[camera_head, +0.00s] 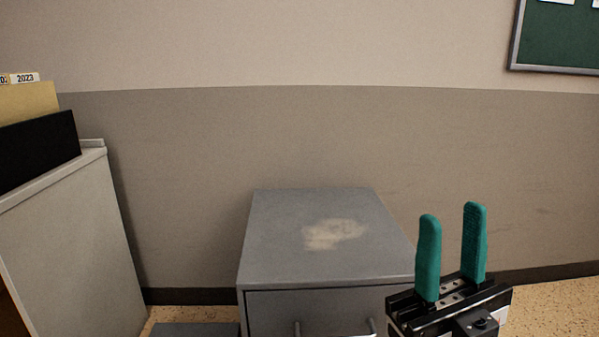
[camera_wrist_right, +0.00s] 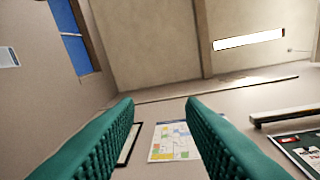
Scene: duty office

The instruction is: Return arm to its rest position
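My right gripper (camera_head: 452,254) is at the lower right of the head view, with two teal fingers pointing up. The fingers stand apart with nothing between them. It is in front of the right front corner of a grey metal cabinet and hides part of it. In the right wrist view, the gripper (camera_wrist_right: 160,105) also shows open and empty, facing the upper wall and ceiling. My left gripper is not in the head view.
The low grey drawer cabinet (camera_head: 290,255) has a bare top with a pale worn patch. A taller light cabinet (camera_head: 75,245) at left bears a black binder (camera_head: 38,150) and a yellow folder (camera_head: 28,102). A green board (camera_head: 560,38) hangs on the wall at upper right.

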